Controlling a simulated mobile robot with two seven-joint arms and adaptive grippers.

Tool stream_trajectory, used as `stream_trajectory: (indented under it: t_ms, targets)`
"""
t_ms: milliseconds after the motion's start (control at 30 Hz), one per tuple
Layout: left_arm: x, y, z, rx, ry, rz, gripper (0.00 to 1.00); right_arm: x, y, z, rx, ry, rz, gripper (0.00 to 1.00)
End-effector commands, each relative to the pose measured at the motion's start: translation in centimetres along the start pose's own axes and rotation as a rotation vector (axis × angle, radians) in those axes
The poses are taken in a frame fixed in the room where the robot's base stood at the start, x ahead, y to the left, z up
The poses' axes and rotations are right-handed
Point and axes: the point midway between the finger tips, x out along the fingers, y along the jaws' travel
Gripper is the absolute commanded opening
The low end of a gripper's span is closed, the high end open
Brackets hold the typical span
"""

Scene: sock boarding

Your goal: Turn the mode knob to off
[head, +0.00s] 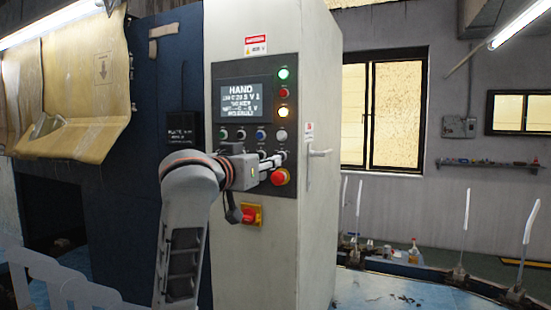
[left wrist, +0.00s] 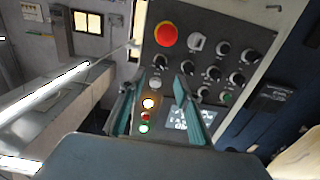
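The control panel (head: 258,120) is on the front of a pale cabinet, with a lit screen reading HAND. It shows upside down in the left wrist view (left wrist: 240,28). Several small dark knobs, including one with a white pointer (left wrist: 214,73), sit between the red mushroom button (left wrist: 166,36) and the screen (left wrist: 190,117). Their labels are too small to read, so I cannot tell which is the mode knob. My left gripper (head: 272,161) is in front of the lower knobs, hiding some. In the wrist view its two fingers (left wrist: 156,86) are apart and empty. My right gripper is not in view.
The red mushroom button (head: 279,177) is just below my left gripper. A red switch on a yellow plate (head: 250,214) is lower down. A door handle (head: 319,153) sticks out on the cabinet's right side. A small dark display (head: 182,126) is left of the panel.

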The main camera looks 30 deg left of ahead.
Motion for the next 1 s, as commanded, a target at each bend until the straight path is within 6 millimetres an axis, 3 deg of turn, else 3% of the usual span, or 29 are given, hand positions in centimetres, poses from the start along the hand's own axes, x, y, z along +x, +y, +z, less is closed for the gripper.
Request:
stream_trajectory:
  t_ms: [500,900,1000]
  targets:
    - [6.7,0.0,-0.1,-0.001,-0.001,0.000,0.33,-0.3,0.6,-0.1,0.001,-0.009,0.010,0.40]
    - [7.5,0.0,-0.1,0.000,0.002,0.000,0.33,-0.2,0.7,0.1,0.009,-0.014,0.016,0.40]
    - [7.5,0.0,-0.1,0.000,0.001,0.000,0.07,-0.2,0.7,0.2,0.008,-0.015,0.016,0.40]
